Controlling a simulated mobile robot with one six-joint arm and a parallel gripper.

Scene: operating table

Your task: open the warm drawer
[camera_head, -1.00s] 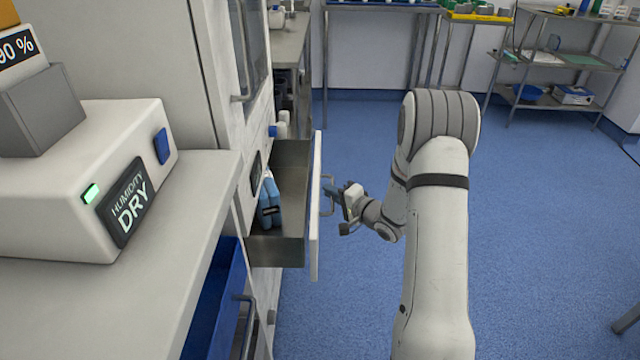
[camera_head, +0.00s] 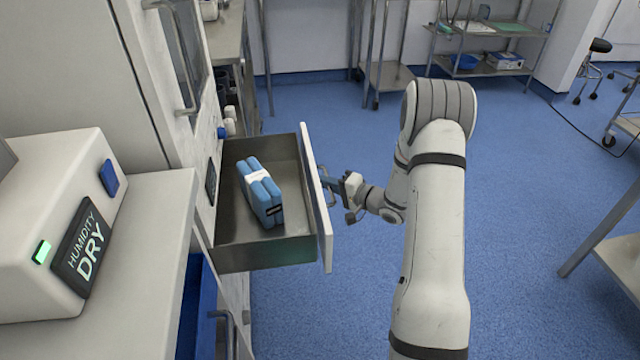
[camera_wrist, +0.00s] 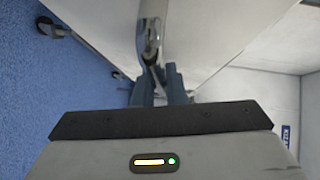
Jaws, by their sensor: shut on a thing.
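The warm drawer (camera_head: 265,250) stands pulled out from the white cabinet, with its metal inside in view. A blue bundle with a white band (camera_head: 262,192) lies in it. The drawer's white front panel (camera_head: 316,200) faces my arm. My gripper (camera_head: 331,184) is at the outer side of that panel, shut on the drawer's handle (camera_head: 325,172). In the wrist view the blue fingers (camera_wrist: 158,85) close around the metal handle (camera_wrist: 150,35), in front of the panel.
A white device reading "HUMIDITY DRY" (camera_head: 85,240) sits on the counter (camera_head: 130,260) at left. Below is a blue bin (camera_head: 192,310). A tall cabinet door with a handle (camera_head: 180,60) is above the drawer. Blue floor (camera_head: 530,190) is clear right of my arm; a table (camera_head: 615,240) stands at the right edge.

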